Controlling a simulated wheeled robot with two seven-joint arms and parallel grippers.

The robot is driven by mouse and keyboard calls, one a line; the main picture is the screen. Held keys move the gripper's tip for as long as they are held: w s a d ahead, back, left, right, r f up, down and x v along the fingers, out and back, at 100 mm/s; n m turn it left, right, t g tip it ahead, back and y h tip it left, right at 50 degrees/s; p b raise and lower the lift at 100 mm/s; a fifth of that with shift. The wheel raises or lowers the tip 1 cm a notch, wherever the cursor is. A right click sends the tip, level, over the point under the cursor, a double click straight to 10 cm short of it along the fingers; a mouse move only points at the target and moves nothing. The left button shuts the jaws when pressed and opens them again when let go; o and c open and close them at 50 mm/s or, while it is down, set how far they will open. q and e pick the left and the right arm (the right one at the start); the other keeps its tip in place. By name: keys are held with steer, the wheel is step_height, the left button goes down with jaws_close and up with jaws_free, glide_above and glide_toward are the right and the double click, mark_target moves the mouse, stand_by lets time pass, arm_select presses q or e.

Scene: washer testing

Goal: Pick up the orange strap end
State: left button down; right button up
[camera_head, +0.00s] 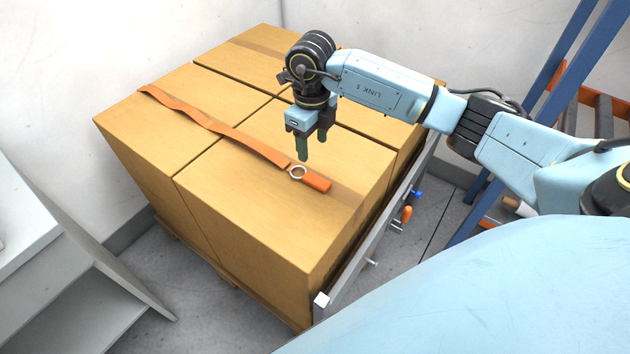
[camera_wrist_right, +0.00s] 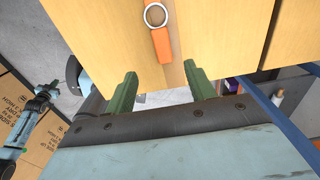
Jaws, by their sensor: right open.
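The orange strap (camera_head: 215,125) lies across the top of the cardboard boxes. Its near end carries a metal ring (camera_head: 298,171) and a short, thick orange strap end (camera_head: 317,181), lying flat on the box top. My right gripper (camera_head: 311,148) points down just behind the ring and appears to be above the box, empty. In the right wrist view its green fingers (camera_wrist_right: 160,88) are spread apart. The orange strap end (camera_wrist_right: 162,46) lies beyond them, between their lines, with the ring (camera_wrist_right: 155,16) farther up.
The boxes (camera_head: 265,215) form a wide block with a flat top and seams. A grey metal bar (camera_head: 365,247) with knobs runs along their right side. A blue and orange rack (camera_head: 560,95) stands at right, a white shelf (camera_head: 75,275) at left.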

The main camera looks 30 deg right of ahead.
steer(key=b, duration=0.1)
glide_above(314, 179)
steer(key=f, duration=0.6)
steer(key=shift+a+f, duration=0.2)
steer(key=shift+a, duration=0.05)
steer(key=f, duration=0.3)
steer(key=f+b, duration=0.1)
steer(key=f, duration=0.1)
steer(key=shift+d+f, duration=0.1)
steer(key=shift+d, duration=0.2)
arm_select(q)
steer(key=w+d+r, duration=0.1)
steer(key=w, duration=0.6)
steer(key=shift+t, duration=0.3)
arm_select(e)
jaws_close()
